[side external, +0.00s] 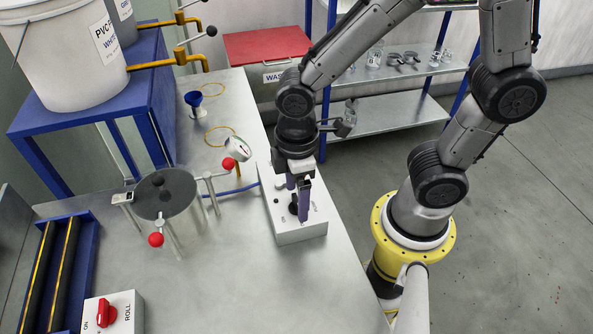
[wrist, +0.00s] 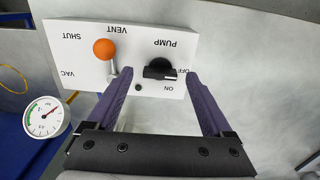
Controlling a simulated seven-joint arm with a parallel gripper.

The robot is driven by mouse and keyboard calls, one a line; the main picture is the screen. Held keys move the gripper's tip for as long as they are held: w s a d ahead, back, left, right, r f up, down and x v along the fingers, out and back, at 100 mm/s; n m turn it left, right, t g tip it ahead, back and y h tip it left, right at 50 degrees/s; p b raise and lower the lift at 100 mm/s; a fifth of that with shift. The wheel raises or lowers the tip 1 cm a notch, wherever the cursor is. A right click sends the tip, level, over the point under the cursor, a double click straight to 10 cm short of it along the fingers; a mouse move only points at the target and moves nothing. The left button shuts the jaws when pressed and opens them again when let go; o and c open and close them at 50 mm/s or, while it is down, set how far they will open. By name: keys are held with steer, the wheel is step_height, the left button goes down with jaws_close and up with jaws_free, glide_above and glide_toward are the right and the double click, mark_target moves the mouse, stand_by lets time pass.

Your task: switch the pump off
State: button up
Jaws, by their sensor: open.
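The white control box (side external: 300,230) stands on the metal bench; it also shows in the wrist view (wrist: 65,45). It carries a black pump knob (wrist: 160,68) under the label PUMP, with OFF and ON marked beside it. The knob's bar lies roughly sideways in the wrist view; I cannot tell for sure which mark it points at. My gripper (wrist: 160,74) is open, one purple finger on each side of the knob in that view. No contact is clear. In the side view my gripper (side external: 301,198) is over the box and hides part of it.
A gauge (side external: 238,149) and a lidded chamber (side external: 167,196) with red-knobbed arms stand left of the box. A red ROLL switch (side external: 105,313) is at the front left.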

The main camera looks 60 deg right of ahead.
step_height(320, 180, up, 13)
steer(key=shift+r, duration=0.15)
stand_by(0.4)
steer(key=s+d+r+m+t, duration=0.1)
steer(key=s+d+m+t, duration=0.4)
steer(key=d+m, duration=0.4)
steer(key=shift+s+d+t, duration=0.25)
steer(key=shift+d+t, duration=0.05)
steer(key=shift+d, duration=0.15)
